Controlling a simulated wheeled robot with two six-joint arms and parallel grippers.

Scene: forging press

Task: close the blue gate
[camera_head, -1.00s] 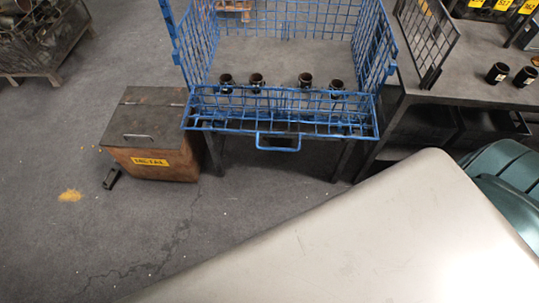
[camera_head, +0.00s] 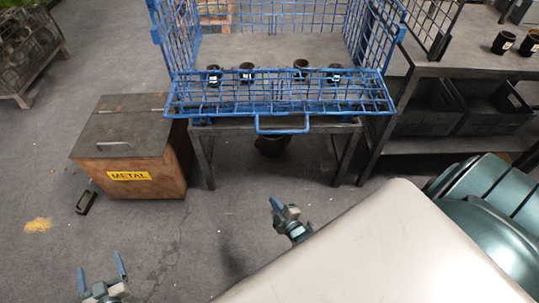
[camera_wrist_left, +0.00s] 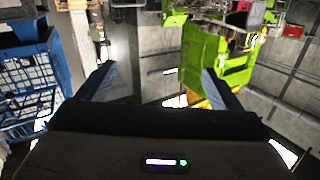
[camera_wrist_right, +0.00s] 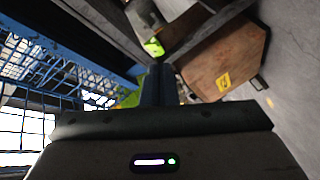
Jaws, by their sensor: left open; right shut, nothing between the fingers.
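The blue gate (camera_head: 280,95) is the mesh front flap of the blue wire cage (camera_head: 372,30). It is folded down at the front, with a loop handle (camera_head: 283,128) at its front edge. My left gripper (camera_head: 101,268) is open and empty at the lower left, well apart from the gate. My right gripper (camera_head: 277,205) is shut and empty, below and in front of the handle, not touching it. Blue mesh shows at the left of the left wrist view (camera_wrist_left: 30,85) and of the right wrist view (camera_wrist_right: 60,75).
Several black cups (camera_head: 247,72) stand inside the cage behind the gate. A wooden metal-scrap box (camera_head: 135,150) stands on the floor to the left. A shelf table (camera_head: 460,72) is at the right. The floor in front of the cage is clear.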

